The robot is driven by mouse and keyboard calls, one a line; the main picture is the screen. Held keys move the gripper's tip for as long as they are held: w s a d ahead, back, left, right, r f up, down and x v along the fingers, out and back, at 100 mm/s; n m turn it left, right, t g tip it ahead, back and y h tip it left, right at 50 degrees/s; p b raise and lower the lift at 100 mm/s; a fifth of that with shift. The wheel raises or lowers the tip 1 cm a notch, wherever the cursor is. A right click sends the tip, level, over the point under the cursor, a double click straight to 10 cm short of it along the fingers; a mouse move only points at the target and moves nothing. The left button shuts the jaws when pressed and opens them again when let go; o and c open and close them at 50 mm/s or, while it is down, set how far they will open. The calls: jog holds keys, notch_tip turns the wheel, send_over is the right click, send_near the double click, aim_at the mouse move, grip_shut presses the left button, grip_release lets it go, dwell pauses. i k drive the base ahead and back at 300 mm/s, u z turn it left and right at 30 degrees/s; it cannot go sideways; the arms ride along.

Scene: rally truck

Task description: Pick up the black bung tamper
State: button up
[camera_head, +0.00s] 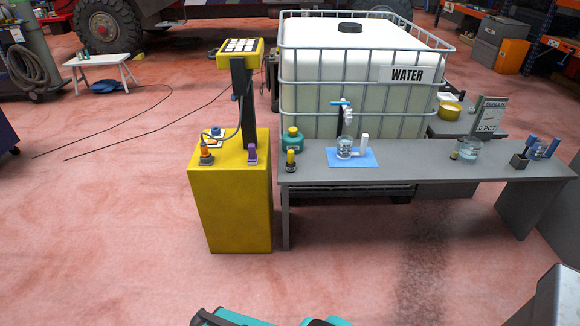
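I cannot pick out a black bung tamper with certainty. A round black cap (350,28) sits on top of the white water tank (310,60). A small bottle with a black top and a yellow band (291,161) stands upright at the left end of the grey bench (420,179). A small black holder (519,161) with items in it stands towards the bench's right end. Only teal and black parts cut off by the bottom edge show close to me. My gripper cannot be made out, and nothing is seen being held.
A yellow cabinet (230,205) with a post and small items stands left of the bench. On the bench are a blue mat (366,157) with a beaker, and a glass bowl (469,150). Red floor in front is open. A grey box edge (558,300) shows lower right.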

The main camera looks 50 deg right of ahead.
aim_at(290, 164)
jog(key=z, duration=0.05)
jog(key=i, duration=0.9)
jog(key=u, duration=0.05)
